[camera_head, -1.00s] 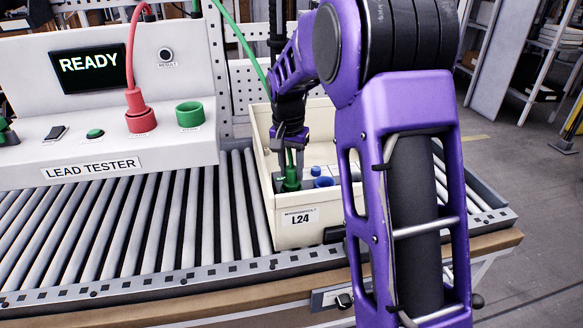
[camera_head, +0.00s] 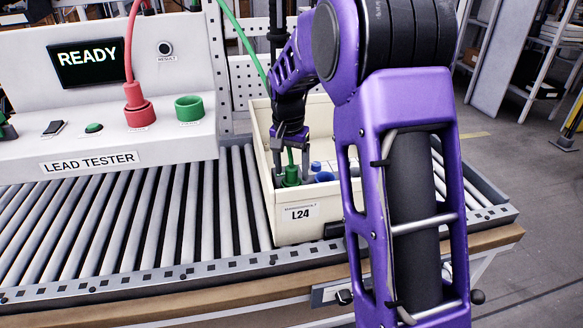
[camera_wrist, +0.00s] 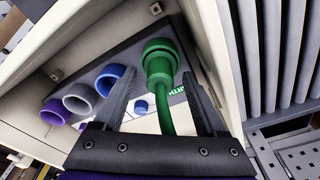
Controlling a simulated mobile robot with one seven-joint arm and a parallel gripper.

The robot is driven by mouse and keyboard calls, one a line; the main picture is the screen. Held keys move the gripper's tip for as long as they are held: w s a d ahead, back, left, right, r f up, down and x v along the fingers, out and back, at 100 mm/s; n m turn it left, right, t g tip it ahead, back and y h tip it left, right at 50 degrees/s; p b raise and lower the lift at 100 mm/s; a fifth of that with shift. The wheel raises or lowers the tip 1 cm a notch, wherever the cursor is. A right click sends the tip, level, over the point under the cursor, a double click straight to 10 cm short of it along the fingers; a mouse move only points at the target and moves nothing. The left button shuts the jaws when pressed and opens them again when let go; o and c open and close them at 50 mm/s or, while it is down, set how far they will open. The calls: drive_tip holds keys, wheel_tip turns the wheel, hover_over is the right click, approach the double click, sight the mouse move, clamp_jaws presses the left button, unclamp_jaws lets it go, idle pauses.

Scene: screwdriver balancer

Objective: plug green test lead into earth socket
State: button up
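The green test lead's plug (camera_head: 291,178) stands in the cream bin labelled L24. In the wrist view the green plug (camera_wrist: 160,62) is at the panel position with a partly hidden green label beside it, so it appears to be in the earth socket. How deep it sits cannot be told, and the socket itself is covered. Its green cable comes up between the fingers. My gripper (camera_head: 291,143) is just above the plug. In the wrist view my gripper (camera_wrist: 157,80) is open, its fingers on either side of the plug and cable, with visible gaps.
A purple (camera_wrist: 53,112), a grey (camera_wrist: 82,97) and a blue socket (camera_wrist: 112,80) line the panel. The bin's walls (camera_head: 300,225) are close around my gripper. The lead tester (camera_head: 110,150) reads READY, with a red plug (camera_head: 139,112) and green socket (camera_head: 189,108). Rollers left of the bin are clear.

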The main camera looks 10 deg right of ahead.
drive_tip(key=shift+r, duration=0.1)
wheel_tip(320, 180, up, 17)
drive_tip(key=s+a+p, duration=0.1)
drive_tip(key=p, duration=0.2)
drive_tip(key=shift+s, duration=0.4)
drive_tip(key=shift+a+r, duration=0.15)
